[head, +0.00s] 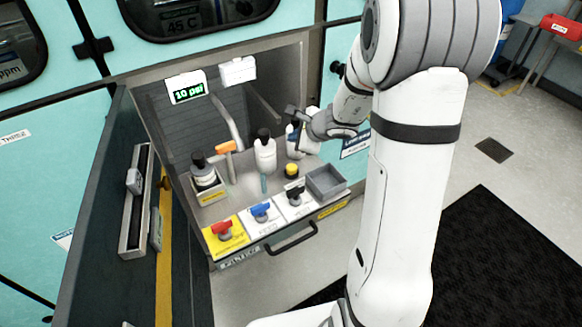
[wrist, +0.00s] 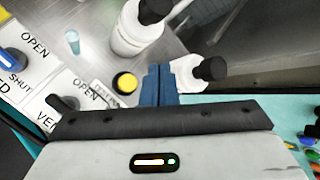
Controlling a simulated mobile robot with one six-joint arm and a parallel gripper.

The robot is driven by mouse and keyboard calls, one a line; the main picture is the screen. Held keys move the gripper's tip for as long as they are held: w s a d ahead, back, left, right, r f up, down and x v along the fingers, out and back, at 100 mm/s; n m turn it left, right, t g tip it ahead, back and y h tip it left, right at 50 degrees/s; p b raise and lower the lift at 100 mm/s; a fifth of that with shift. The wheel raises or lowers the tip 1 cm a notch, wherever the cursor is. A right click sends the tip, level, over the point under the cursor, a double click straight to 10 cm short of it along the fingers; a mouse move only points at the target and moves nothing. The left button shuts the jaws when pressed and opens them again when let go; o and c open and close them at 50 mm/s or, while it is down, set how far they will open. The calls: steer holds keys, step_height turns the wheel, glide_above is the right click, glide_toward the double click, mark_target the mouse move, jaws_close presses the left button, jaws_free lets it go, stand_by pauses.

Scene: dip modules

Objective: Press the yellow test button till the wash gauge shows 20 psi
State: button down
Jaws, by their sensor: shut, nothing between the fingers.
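The wash gauge (head: 188,88) at the back of the open bay reads 10 psi in green digits. The yellow test button (head: 291,171) is a round cap in a dark collar on the drawer deck, in front of the white bottles. It also shows in the wrist view (wrist: 125,82), left of my fingertips. My gripper (head: 294,138) is shut and empty. Its blue fingers (wrist: 158,82) are together, apart from the button and above and behind it in the head view. Whether the fingers touch the bottle near them cannot be told.
A white black-capped bottle (head: 265,155) stands left of my gripper; another (wrist: 190,73) is right beside the fingers. Red (head: 222,229), blue (head: 260,210) and black (head: 295,193) valve handles line the front. A grey tray (head: 326,182) sits right of the button.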

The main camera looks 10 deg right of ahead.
steer(key=shift+f, duration=0.15)
steer(key=b, duration=0.6)
glide_above(295, 169)
step_height(295, 169, down, 7)
steer(key=shift+f, duration=0.1)
steer(key=shift+f+b, duration=0.7)
stand_by(1.4)
steer(key=shift+f+b, duration=0.35)
steer(key=shift+b, duration=0.3)
steer(key=shift+f+b, duration=0.6)
steer(key=shift+b, duration=0.1)
stand_by(0.6)
steer(key=shift+r, duration=0.15)
steer(key=shift+r+p, duration=0.75)
steer(key=shift+r, duration=0.1)
